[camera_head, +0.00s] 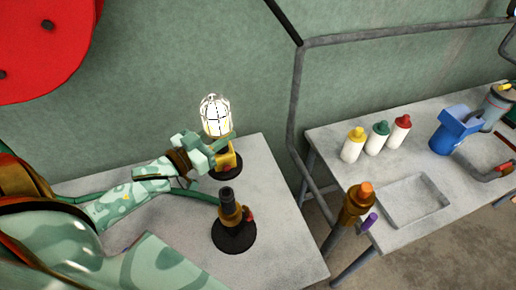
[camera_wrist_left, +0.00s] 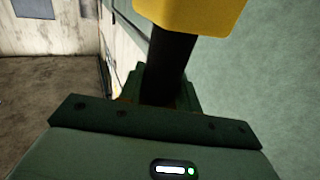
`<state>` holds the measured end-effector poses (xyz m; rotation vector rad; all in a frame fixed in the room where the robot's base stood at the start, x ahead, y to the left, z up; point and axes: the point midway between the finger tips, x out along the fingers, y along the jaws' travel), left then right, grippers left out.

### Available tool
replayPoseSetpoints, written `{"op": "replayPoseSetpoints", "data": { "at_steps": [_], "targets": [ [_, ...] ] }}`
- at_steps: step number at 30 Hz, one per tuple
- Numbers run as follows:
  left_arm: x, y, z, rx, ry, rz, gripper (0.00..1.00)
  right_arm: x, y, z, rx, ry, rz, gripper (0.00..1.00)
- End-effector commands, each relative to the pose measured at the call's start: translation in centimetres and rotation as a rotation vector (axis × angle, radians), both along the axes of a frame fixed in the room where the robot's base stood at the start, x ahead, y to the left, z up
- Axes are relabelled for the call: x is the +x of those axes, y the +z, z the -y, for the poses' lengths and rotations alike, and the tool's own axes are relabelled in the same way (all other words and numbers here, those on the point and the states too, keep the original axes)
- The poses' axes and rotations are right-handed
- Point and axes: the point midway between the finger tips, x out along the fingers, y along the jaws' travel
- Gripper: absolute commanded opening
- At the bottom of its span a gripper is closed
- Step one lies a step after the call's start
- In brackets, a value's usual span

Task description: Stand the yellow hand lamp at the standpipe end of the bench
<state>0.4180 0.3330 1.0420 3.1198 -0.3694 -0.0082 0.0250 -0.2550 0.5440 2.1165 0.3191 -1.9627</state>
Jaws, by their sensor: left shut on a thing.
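The yellow hand lamp (camera_head: 228,160) is upright at the back of the left bench (camera_head: 285,235), with a lit, caged bulb on top and a dark round foot below. My left gripper (camera_head: 207,152) is shut on it. The left wrist view shows the lamp's yellow part (camera_wrist_left: 200,12) above a black grip (camera_wrist_left: 168,62) at the jaws. I cannot tell whether its foot touches the bench. My right gripper is not in view.
A burner-like brass fitting (camera_head: 232,213) on a black disc stands in front of the lamp. A grey pipe (camera_head: 295,100) rises between the benches. The right bench (camera_head: 335,140) holds three capped bottles (camera_head: 378,137), a blue device (camera_head: 455,132) and a shallow tray (camera_head: 415,200). The left bench's right part is clear.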

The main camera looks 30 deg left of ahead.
Motion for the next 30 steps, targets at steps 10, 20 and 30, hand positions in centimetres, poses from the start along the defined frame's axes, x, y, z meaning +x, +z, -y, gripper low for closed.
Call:
{"op": "replayPoseSetpoints", "data": {
  "at_steps": [10, 20, 30],
  "targets": [
    [9.0, -4.1, -0.1, 0.002, 0.000, 0.007, 0.00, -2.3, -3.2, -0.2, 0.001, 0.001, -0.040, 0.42],
    [12.5, -8.7, -0.1, -0.001, 0.000, 0.004, 0.00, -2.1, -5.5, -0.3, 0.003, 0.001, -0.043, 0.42],
    [13.3, -12.8, -0.1, -0.003, 0.000, 0.000, 0.00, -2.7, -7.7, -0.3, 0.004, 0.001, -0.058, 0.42]
  ]
}}
